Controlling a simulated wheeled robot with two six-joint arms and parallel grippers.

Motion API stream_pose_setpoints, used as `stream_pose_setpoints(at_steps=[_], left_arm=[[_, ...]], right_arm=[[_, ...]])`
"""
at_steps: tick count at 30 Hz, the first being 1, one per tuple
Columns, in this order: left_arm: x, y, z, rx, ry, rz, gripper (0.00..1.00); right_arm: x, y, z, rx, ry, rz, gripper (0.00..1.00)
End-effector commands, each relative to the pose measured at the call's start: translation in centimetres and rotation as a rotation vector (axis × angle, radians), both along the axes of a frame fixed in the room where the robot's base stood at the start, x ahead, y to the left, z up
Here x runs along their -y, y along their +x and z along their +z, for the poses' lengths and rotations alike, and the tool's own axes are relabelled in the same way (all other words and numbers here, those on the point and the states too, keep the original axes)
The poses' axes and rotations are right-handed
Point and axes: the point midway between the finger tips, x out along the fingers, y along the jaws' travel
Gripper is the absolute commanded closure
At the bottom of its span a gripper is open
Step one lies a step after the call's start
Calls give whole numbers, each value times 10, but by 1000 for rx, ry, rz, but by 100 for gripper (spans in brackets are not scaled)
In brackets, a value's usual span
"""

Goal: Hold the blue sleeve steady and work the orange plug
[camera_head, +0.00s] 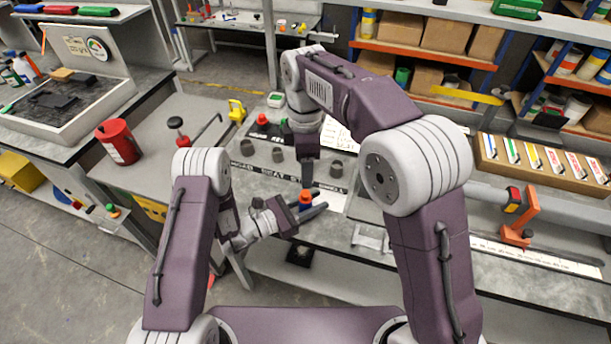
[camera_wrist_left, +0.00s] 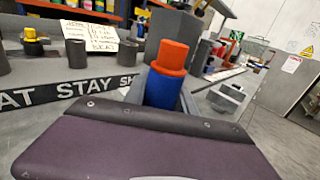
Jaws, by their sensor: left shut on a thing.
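My left gripper (camera_head: 317,200) reaches in from the left, low over the bench's front part. It is shut around the blue sleeve (camera_head: 306,207), which also shows in the left wrist view (camera_wrist_left: 162,92). The orange plug (camera_head: 305,195) sits on the sleeve's top end, in line with it. In the left wrist view the plug (camera_wrist_left: 172,58) shows a wide collar and a narrower top; anything inside the sleeve is hidden. My right gripper (camera_head: 307,176) points down just above the plug in the head view. Its fingers look narrow from here, and their gap cannot be made out.
Several grey cups (camera_head: 278,155) stand on the bench behind the grippers. An orange stand (camera_head: 520,218) is at the right, near a box of coloured markers (camera_head: 540,160). A red can (camera_head: 118,142) and a yellow object (camera_head: 237,111) are at the left.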

Motion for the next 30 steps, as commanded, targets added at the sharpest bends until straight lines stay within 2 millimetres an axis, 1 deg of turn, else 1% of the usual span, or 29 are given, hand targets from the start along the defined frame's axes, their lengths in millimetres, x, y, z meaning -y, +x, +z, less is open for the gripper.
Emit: stream_pose_setpoints(at_steps=[6, 9, 12, 15, 18, 25, 26, 27, 29, 30], left_arm=[[0, 0, 0, 1, 0, 0, 100], [0, 0, 0, 1, 0, 0, 100], [0, 0, 0, 1, 0, 0, 100], [0, 0, 0, 1, 0, 0, 100], [0, 0, 0, 1, 0, 0, 100], [0, 0, 0, 1, 0, 0, 100], [0, 0, 0, 1, 0, 0, 100], [0, 0, 0, 1, 0, 0, 100], [0, 0, 0, 1, 0, 0, 100], [0, 0, 0, 1, 0, 0, 100]], right_arm=[[1, -2, -51, -6, -2, -1, 43], [1, -1, -72, -4, 0, -1, 43], [0, -1, -89, -3, 0, -1, 43], [0, -1, -99, -2, 1, -1, 43], [0, -1, -105, -1, 1, -1, 43], [0, 0, -106, 0, 2, -1, 43], [0, 0, -106, 0, 2, -1, 46], [0, 0, -106, 0, 2, -1, 57], [0, 0, -105, 0, 2, -1, 73], [0, 0, -105, 0, 2, -1, 84]])
